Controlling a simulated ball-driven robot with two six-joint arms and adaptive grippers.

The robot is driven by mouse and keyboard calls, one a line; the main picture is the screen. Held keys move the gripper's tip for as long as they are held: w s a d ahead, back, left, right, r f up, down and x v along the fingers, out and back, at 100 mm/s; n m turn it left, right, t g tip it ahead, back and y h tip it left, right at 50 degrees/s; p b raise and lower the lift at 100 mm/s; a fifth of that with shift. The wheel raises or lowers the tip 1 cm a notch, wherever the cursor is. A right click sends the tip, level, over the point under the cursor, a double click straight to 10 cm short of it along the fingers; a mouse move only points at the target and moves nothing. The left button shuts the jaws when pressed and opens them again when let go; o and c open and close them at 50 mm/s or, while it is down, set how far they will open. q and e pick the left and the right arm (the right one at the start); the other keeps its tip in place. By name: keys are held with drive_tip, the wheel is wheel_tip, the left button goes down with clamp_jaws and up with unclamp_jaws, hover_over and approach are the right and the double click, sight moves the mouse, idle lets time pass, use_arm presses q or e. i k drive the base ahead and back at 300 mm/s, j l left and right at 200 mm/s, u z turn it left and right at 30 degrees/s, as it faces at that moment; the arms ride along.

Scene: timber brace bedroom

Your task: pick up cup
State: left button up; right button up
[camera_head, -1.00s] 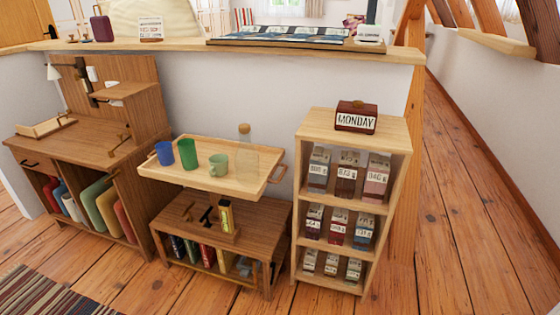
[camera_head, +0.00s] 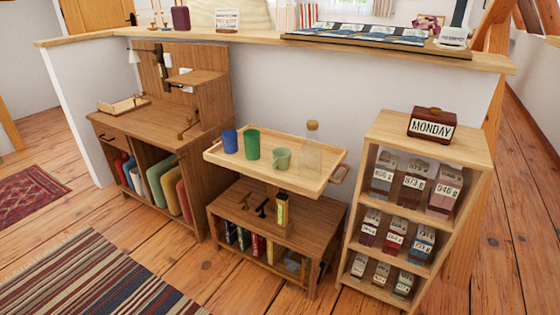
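A pale green cup (camera_head: 281,158) with a handle stands upright on a light wooden tray (camera_head: 312,184). To its left on the tray stand a green tumbler (camera_head: 252,144) and a blue tumbler (camera_head: 230,141). A clear bottle with a cork (camera_head: 312,150) stands to its right. The tray is above a low wooden bench. Neither of my grippers is in view.
A shelf unit (camera_head: 440,148) with several labelled boxes and a MONDAY block (camera_head: 432,124) stands at the right. A wooden desk (camera_head: 150,122) stands left of the tray. A low wall with a wooden ledge (camera_head: 260,40) runs behind. Floor with a striped rug (camera_head: 90,280) lies in front.

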sight(280, 161)
drive_tip(key=i+j+z, duration=0.1)
drive_tip(key=i+j, duration=0.35)
drive_tip(key=i+j+z, duration=0.15)
drive_tip(key=i+j, duration=0.3)
drive_tip(key=j, duration=0.15)
